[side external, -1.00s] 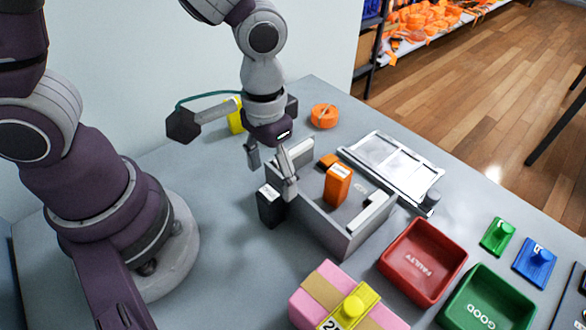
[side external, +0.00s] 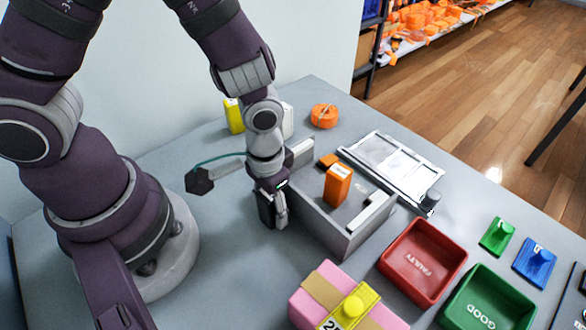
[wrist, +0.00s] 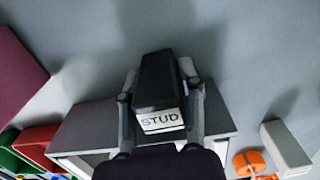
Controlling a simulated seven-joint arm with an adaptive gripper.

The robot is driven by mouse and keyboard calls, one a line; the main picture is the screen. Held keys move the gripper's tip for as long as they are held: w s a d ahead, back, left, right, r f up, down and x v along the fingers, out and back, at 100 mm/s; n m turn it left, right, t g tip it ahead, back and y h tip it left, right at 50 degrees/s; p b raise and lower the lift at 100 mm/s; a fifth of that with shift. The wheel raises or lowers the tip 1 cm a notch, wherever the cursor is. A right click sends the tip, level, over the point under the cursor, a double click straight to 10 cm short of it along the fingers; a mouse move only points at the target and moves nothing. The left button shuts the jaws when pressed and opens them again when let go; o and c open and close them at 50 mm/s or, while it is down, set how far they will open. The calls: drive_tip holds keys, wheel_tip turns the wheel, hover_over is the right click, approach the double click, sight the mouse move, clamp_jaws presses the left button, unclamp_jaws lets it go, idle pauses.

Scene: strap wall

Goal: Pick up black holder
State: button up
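The black holder (wrist: 160,88) is a small upright black block with a white label reading STUD. In the side external view the black holder (side external: 265,207) stands at the left outer side of the grey open box, partly hidden by my gripper. My gripper (side external: 273,214) is lowered over it. In the wrist view my gripper (wrist: 159,80) has one finger on each side of the holder, very close to its sides. I cannot tell whether the fingers press on it.
The grey box (side external: 345,240) beside the holder has an orange block (side external: 337,185) in it. A pink package (side external: 318,295), a red tray (side external: 410,285) and a green tray (side external: 470,300) stand to the front right. A metal panel (side external: 390,165) lies behind.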

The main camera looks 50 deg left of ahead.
clamp_jaws()
